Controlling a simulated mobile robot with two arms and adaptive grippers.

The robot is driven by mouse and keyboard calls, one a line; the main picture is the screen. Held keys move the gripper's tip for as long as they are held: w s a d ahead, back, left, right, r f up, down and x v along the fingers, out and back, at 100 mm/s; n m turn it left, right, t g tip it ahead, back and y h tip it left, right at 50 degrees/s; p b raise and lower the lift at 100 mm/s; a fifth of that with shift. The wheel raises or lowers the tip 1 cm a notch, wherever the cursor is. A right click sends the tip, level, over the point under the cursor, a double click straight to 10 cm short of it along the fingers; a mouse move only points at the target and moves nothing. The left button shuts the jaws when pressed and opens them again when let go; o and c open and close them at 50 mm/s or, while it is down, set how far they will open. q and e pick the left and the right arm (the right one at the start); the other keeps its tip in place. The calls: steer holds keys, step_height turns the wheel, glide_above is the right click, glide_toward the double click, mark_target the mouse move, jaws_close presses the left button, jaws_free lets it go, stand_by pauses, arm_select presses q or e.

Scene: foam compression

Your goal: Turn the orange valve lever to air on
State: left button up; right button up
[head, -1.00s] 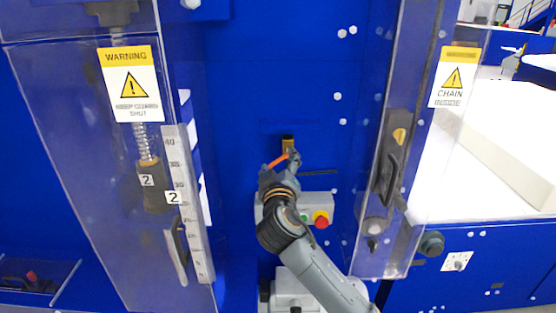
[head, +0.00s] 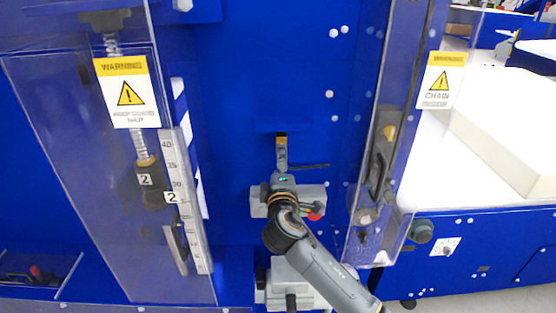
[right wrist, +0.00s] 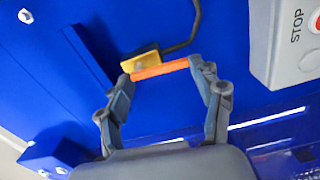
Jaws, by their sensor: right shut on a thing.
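The orange valve lever (right wrist: 160,70) shows in the right wrist view, lying between the two fingertips of my right gripper (right wrist: 163,77) and touching both. It sits at the yellow valve body (right wrist: 141,57). In the head view the valve body's top (head: 281,136) shows on the blue panel, just above my right gripper (head: 281,160), and the gripper hides the lever. My right gripper is shut on the lever. My left gripper is out of view.
A grey control box (head: 312,192) with a red STOP button (head: 314,217) is below the valve, partly behind my right arm. A dark hose (right wrist: 184,40) runs from the valve. Clear guard doors with warning labels (head: 128,92) (head: 440,80) stand on both sides.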

steer(key=shift+d+n, duration=0.15)
steer(key=shift+n, duration=0.35)
steer(key=o, duration=1.2)
steer(key=shift+c, duration=0.2)
steer(key=shift+s, duration=0.1)
steer(key=s, duration=1.1)
steer(key=shift+s, duration=0.4)
